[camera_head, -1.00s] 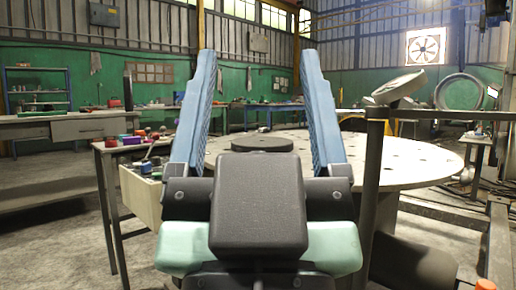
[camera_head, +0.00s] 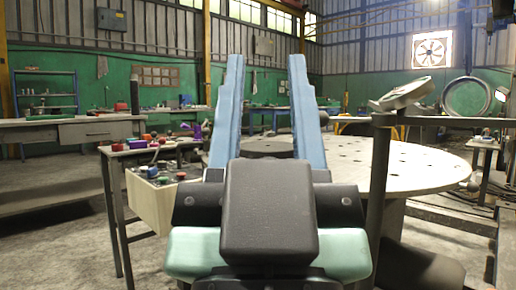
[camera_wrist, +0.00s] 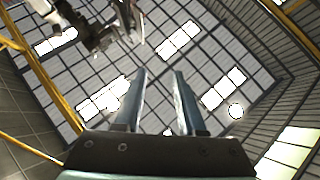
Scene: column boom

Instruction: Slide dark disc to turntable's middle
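The dark disc (camera_head: 267,147) lies flat on the round pale turntable (camera_head: 420,175), seen between my gripper's two fingers in the head view. The turntable's top has small dark holes, and its left part is hidden behind my gripper. My gripper (camera_head: 265,62) is open, its two long blue fingers pointing up, with nothing between them. It stands nearer to the camera than the disc, apart from it. In the wrist view my gripper (camera_wrist: 158,72) also shows open and empty, against the ceiling.
A small table (camera_head: 116,153) with coloured items stands left of my gripper, with a pale open box (camera_head: 150,203) at its side. A dark post (camera_head: 381,190) with a tilted round head rises at right, before the turntable. A workbench (camera_head: 60,131) stands farther left.

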